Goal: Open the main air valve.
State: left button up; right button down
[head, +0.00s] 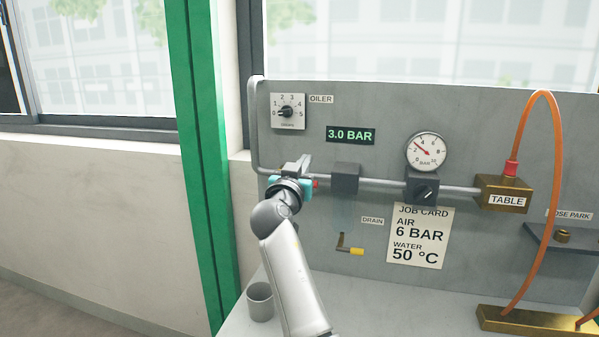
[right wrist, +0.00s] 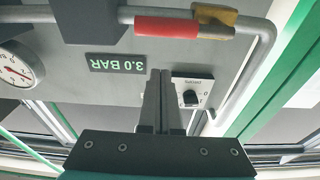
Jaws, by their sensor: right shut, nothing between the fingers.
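The main air valve is a brass body (right wrist: 215,20) with a red lever (right wrist: 165,27) on the grey pipe, at the top of the right wrist view. The red lever lies along the pipe. In the head view my right gripper mostly hides the valve; only a red bit of the lever (head: 316,183) shows. My right gripper (head: 299,165) is at the pipe's left end, in front of the valve. In the right wrist view its fingers (right wrist: 159,75) are shut with nothing between them and look apart from the lever. My left gripper is in neither view.
The display (head: 350,135) reads 3.0 BAR. The round gauge (head: 426,152) has a knob (head: 424,193) under it. The oiler dial (head: 288,111) is above my gripper. A drain lever (head: 350,248), job card (head: 420,238) and grey cup (head: 260,302) are lower down.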

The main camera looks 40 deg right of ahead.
jog(key=f+v, duration=0.1)
jog(key=v, duration=0.8)
jog(key=s+a+f+n+g+y, duration=0.1)
jog(key=s+a+f+n+y, duration=0.2)
jog(key=f, duration=0.5)
jog(key=s+a+f+n+g+y, duration=0.1)
jog(key=s+a+f+y, duration=0.2)
jog(key=f, duration=0.4)
jog(key=s+a+f+n+g+y, duration=0.1)
jog(key=s+f+n+y, duration=0.2)
jog(key=s+f, duration=0.35)
jog(key=s+a+f+n+g+y, duration=0.3)
jog(key=s+a+f, duration=0.3)
jog(key=s, duration=0.3)
jog(key=s+a+f+n+g+y, duration=0.35)
jog(key=s+a+f, duration=0.3)
jog(key=s, duration=0.25)
notch_tip(320, 180, down, 22)
jog(key=s, duration=0.1)
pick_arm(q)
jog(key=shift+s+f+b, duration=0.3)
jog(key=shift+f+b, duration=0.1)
pick_arm(e)
jog(key=s+d+f+g, duration=0.1)
jog(key=s+d+f, duration=0.2)
jog(key=s+f, duration=1)
jog(key=s, duration=0.2)
jog(key=shift+s+d+f, duration=0.2)
jog(key=shift+s, duration=0.2)
